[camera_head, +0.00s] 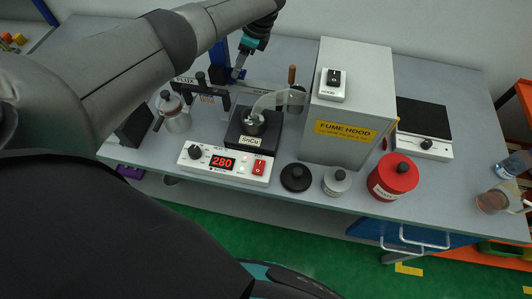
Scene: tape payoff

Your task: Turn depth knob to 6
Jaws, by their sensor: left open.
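My left arm comes in from the upper left, and its open gripper (239,73) is at the back of the bench, beside a blue upright post (219,58). No knob marked "depth" can be read, and the gripper and arm may hide part of that area. A black knob (195,152) sits on the white control box (210,170) with a red "280" display, in front of the gripper and apart from it. The solder pot (254,124) marked "SnCu" stands behind this box. My right gripper is not in view.
The grey fume hood (350,90) stands right of the pot, with a small switch box (333,84) on it. A red canister (393,177), a grey lidded jar (337,181) and a black round lid (296,177) stand near the front edge. A metal can (175,115) stands at left.

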